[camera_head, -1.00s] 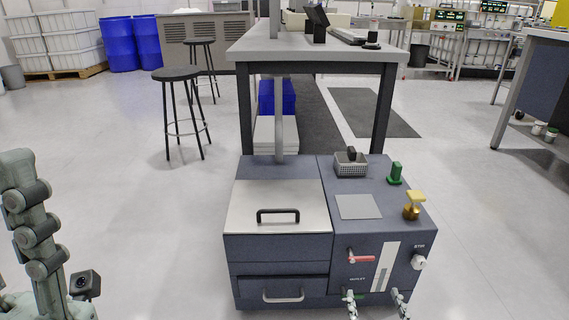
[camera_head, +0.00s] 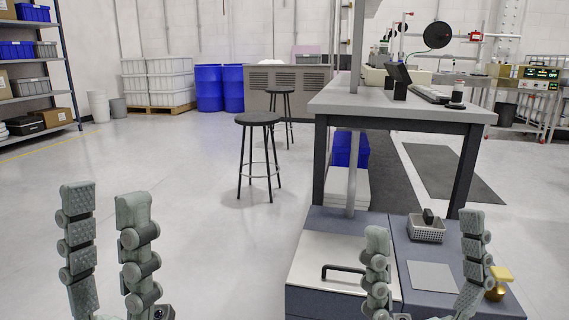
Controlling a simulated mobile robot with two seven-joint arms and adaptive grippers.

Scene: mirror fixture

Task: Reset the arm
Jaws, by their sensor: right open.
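My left gripper (camera_head: 106,197) stands upright at the lower left, over bare floor, with its two fingers apart and nothing between them. My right gripper (camera_head: 422,222) points up at the lower right, its fingers wide apart and empty. It overlaps the dark blue fixture (camera_head: 343,220) in the picture, one finger in front of the metal lid and the other in front of the right panel. The lid's black handle (camera_head: 345,269) shows left of that finger. The lower front of the fixture is out of frame.
A small grey basket (camera_head: 426,230) sits on the fixture, with a grey plate (camera_head: 432,276) and a brass-coloured knob (camera_head: 497,284) nearby. A workbench (camera_head: 400,110) stands behind. A black stool (camera_head: 258,119) stands left of it. The floor at left is clear.

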